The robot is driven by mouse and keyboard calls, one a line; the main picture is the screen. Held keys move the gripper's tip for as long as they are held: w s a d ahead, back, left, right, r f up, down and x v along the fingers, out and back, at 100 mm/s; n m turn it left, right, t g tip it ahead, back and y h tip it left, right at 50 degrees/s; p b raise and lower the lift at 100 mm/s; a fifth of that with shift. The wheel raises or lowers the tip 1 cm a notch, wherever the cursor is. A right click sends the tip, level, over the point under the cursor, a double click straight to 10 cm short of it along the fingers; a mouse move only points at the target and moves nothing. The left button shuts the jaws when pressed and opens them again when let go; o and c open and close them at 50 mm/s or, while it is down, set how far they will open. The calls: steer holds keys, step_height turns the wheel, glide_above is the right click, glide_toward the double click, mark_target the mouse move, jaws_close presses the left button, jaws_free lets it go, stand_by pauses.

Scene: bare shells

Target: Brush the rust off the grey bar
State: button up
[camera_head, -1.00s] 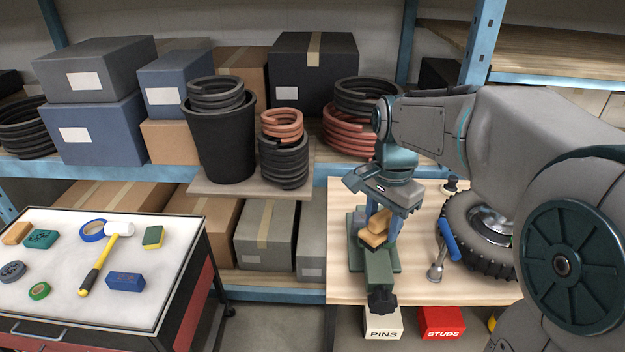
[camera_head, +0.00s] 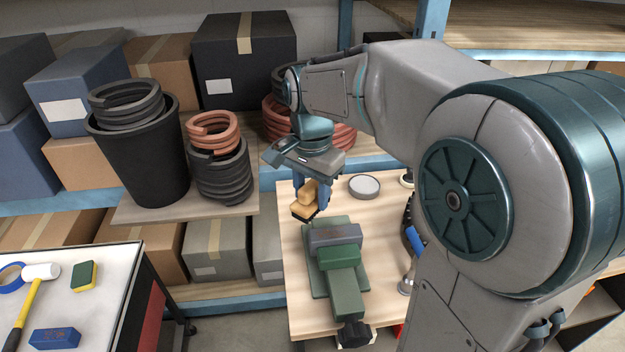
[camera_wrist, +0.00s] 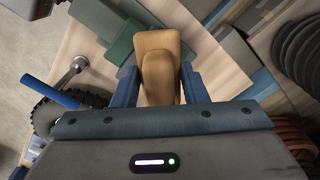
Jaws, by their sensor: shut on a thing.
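My gripper (camera_head: 310,192) is shut on a tan wooden block brush (camera_head: 304,200), with a dark bristle edge on its underside. In the wrist view, the brush (camera_wrist: 160,65) sits between the two blue fingers. A green vise (camera_head: 347,290) stands on the wooden bench. A grey bar (camera_head: 335,236) lies crosswise at the vise's jaws. In the head view, the brush is beyond and left of the bar, apparently above it and apart from it. I cannot make out rust on the bar at this size. The brush hides part of the vise in the wrist view.
A round grey disc (camera_head: 364,186) lies behind the vise. A blue-handled tool (camera_head: 415,238) and a dark tyre (camera_wrist: 70,103) are beside the vise. Shelves with boxes, a black bucket (camera_head: 140,155) and coiled hoses stand behind. A white-topped tool cart (camera_head: 105,300) is at left.

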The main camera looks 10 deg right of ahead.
steer(key=shift+s+f+b, duration=0.25)
steer(key=shift+f+b, duration=0.2)
steer(key=shift+f, duration=0.2)
steer(key=shift+w+d+f+b, duration=0.1)
steer(key=shift+d+f+b, duration=0.05)
steer(key=shift+f+b, duration=0.4)
steer(key=shift+d+f+b, duration=0.1)
steer(key=shift+f+b, duration=0.3)
steer(key=shift+f, duration=0.2)
step_height(320, 180, down, 4)
steer(key=b, duration=0.3)
steer(key=shift+a, duration=0.1)
steer(key=shift+d+f, duration=0.15)
steer(key=shift+d, duration=0.95)
steer(key=shift+c, duration=0.3)
steer(key=shift+d, duration=2.25)
steer(key=shift+a, duration=3.1)
steer(key=shift+a+r+p, duration=0.2)
steer(key=shift+a+p, duration=0.1)
step_height(320, 180, up, 8)
steer(key=p, duration=0.5)
steer(key=shift+d+p, duration=0.1)
steer(key=shift+p, duration=0.2)
